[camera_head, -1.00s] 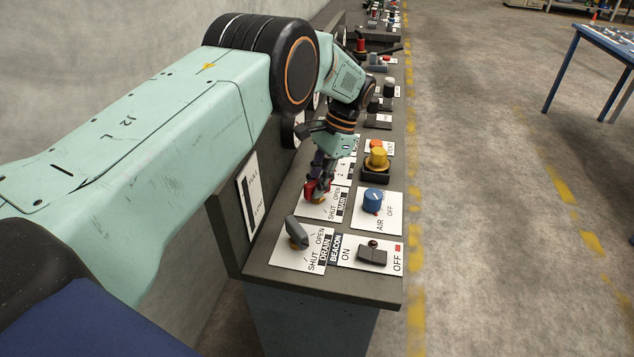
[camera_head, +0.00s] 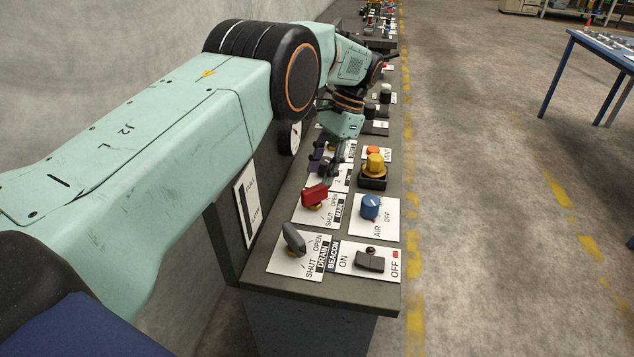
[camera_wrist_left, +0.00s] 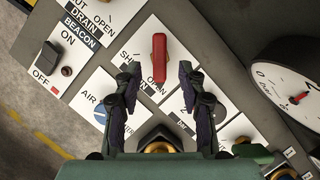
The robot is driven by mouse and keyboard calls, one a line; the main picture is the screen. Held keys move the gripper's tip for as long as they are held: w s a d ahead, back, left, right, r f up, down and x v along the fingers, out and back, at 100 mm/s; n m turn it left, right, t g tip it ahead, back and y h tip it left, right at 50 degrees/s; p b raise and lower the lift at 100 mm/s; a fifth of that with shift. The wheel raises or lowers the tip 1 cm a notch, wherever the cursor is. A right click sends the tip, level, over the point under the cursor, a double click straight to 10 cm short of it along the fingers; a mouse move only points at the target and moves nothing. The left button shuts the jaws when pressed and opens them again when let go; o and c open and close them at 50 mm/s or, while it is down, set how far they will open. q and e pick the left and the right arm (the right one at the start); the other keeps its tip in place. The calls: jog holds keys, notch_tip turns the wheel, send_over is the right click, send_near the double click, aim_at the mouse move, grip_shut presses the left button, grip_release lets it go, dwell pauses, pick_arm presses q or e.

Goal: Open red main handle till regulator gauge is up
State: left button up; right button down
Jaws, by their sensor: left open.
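The red MAIN handle (camera_head: 315,196) sits on its white SHUT/OPEN plate on the console. In the wrist view the red handle (camera_wrist_left: 159,58) stands lengthwise, between and just beyond the fingertips. My left gripper (camera_head: 327,168) is open and empty, behind the handle and apart from it in the head view. In the wrist view the fingers of the left gripper (camera_wrist_left: 159,76) spread to either side. A round gauge (camera_wrist_left: 290,86) with a red-marked needle shows at right in the wrist view. In the head view a gauge (camera_head: 296,137) is partly hidden by my arm.
The grey DRAIN handle (camera_head: 293,239) and BEACON switch (camera_head: 370,260) are at the near end. The blue AIR knob (camera_head: 370,207) and yellow knob (camera_head: 375,163) are right of the red handle. Open floor lies right of the console; a blue table (camera_head: 600,45) stands farther off.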

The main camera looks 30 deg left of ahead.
pick_arm(q)
jog(key=shift+v, duration=0.9)
jog(key=shift+f, duration=0.1)
